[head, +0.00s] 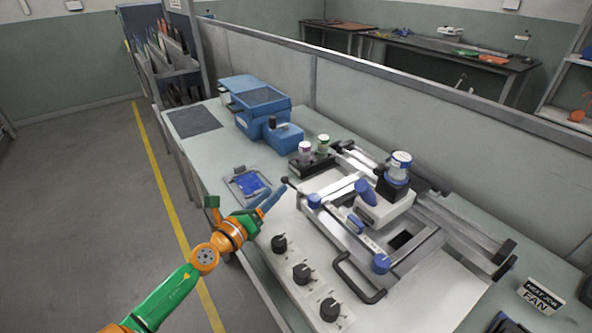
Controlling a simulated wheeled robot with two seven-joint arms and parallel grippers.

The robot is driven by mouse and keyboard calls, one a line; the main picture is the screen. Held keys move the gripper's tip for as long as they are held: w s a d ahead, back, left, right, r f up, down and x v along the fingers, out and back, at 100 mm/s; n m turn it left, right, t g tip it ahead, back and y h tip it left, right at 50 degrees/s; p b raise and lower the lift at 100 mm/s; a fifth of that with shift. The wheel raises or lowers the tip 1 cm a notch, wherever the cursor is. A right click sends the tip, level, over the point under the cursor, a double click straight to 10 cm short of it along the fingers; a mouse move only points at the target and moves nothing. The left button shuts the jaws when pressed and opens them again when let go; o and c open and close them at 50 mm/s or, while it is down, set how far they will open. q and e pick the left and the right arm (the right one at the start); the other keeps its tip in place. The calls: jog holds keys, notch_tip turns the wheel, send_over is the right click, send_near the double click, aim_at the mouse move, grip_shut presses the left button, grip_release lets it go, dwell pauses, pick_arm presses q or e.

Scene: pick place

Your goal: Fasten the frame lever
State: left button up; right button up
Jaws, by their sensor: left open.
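A metal frame (338,228) with blue knobs lies on the fixture on the bench. A thin lever with a black ball end (285,180) sticks out at the frame's left corner; I cannot tell for sure that it is the frame lever. A black bar handle (352,284) is at the frame's near side. My left gripper (276,190), with blue fingers, is open just left of and below the ball end. It appears empty, and I cannot tell whether it touches the lever. My right gripper does not show.
Several black knobs (302,273) stand along the bench's front. A small tray with a blue item (250,184) lies behind my gripper. Blue boxes (262,102) stand farther back. A blue-and-white jar (400,166) sits on the fixture. A sign (541,295) is at right.

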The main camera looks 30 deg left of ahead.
aim_at(288, 179)
pick_arm(q)
jog(key=shift+w, duration=3.2)
jog(key=shift+s+r, duration=0.1)
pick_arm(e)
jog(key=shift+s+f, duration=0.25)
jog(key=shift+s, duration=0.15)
pick_arm(q)
grip_shut()
jog(key=shift+b, duration=0.65)
jog(key=h+b, duration=0.1)
jog(key=b, duration=0.1)
jog(key=m+h+b, duration=0.1)
jog(key=b, duration=0.1)
jog(key=w+m+h+b, duration=0.1)
jog(key=b, duration=0.1)
jog(key=shift+d+f+h, duration=0.1)
jog(key=shift+f+h, duration=0.3)
jog(key=shift+r+m+b, duration=0.15)
jog(key=shift+m+b, duration=0.15)
jog(key=shift+b, duration=0.05)
jog(key=shift+r, duration=0.1)
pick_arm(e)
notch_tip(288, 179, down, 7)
